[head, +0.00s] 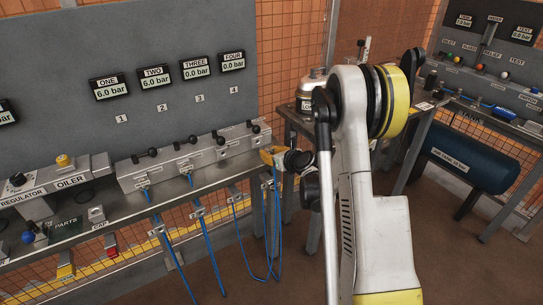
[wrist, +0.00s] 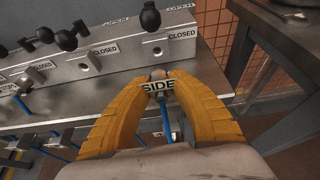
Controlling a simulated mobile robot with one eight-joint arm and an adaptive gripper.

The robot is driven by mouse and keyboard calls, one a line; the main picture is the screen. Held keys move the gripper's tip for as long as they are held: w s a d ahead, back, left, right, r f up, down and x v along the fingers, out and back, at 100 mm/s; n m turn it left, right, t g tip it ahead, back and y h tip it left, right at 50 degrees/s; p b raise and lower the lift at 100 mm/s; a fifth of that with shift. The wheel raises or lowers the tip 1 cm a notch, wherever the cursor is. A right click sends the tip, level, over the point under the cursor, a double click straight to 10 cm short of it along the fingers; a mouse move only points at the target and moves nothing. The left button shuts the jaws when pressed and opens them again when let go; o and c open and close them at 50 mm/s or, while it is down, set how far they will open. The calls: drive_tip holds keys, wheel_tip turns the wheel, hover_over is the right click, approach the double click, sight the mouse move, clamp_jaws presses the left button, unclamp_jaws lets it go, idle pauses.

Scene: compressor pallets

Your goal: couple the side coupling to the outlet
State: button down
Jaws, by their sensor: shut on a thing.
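My gripper (wrist: 158,82) has yellow fingers, shut on the side coupling (wrist: 157,86), which bears a "SIDE" label. A blue hose (wrist: 166,122) hangs from the coupling. An outlet (wrist: 157,52) on the face of the grey manifold (wrist: 125,57) lies just beyond the fingertips, below a "CLOSED" label. I cannot tell whether the coupling touches it. In the head view my gripper (head: 273,157) is at the right end of the manifold (head: 187,160), and the coupling is mostly hidden there.
Black levers (wrist: 151,18) stand on the manifold. Blue hoses (head: 209,243) hang from holders along the bench front. Gauges one and two (head: 154,78) read 6.0 bar; three and four (head: 232,62) read 0.0. A side table (head: 294,117) stands right of the bench.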

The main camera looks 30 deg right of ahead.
sight(258, 143)
drive_tip(key=shift+w, duration=1.8)
drive_tip(key=shift+w+a, duration=0.1)
drive_tip(key=shift+w, duration=1.2)
drive_tip(key=c, duration=1.2)
unclamp_jaws()
drive_tip(key=v, duration=1.2)
